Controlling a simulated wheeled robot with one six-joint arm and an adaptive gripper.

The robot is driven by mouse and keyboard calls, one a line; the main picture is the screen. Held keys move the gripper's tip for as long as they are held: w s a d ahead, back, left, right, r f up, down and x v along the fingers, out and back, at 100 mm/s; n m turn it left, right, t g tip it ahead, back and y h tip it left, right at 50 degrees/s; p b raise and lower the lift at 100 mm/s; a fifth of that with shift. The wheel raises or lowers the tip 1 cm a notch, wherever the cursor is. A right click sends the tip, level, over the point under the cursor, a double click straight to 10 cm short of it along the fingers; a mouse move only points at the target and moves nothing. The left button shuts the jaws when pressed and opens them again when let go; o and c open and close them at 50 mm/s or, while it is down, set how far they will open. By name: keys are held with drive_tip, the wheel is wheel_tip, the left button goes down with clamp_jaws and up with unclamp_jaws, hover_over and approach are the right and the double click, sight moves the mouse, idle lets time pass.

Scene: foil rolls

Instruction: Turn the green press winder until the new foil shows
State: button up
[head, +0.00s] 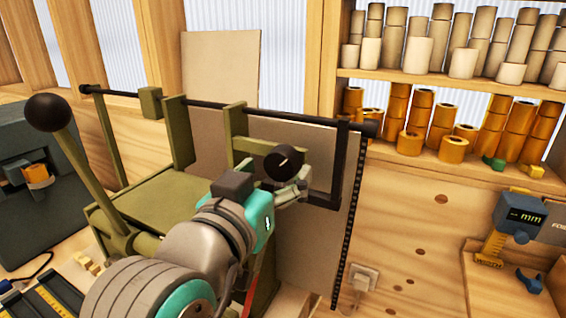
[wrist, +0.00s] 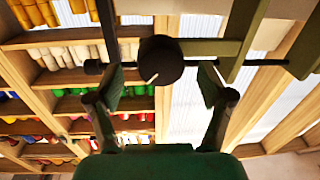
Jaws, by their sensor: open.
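The green press (head: 150,205) stands on the bench in the head view, with a long lever ending in a black ball. Its winder is a round black knob (head: 283,162) with a pale pointer line, on a green arm. In the wrist view the knob (wrist: 160,63) sits ahead of my fingertips, roughly centred between them, its line slanting. My gripper (head: 291,190) is open, its fingers just below the knob in the head view. In the wrist view my gripper (wrist: 161,80) shows a wide empty gap. I cannot make out any foil on the press.
A black rod (head: 215,105) runs across the press, and a dark upright frame (head: 340,165) stands right of the knob. Shelves of beige rolls (head: 420,50) and gold rolls (head: 440,125) are at the back right. A blue gauge (head: 518,215) stands at right.

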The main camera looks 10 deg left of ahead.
sight(278, 168)
drive_tip(key=shift+x, duration=1.7)
drive_tip(key=c, duration=1.2)
drive_tip(key=shift+o, duration=0.2)
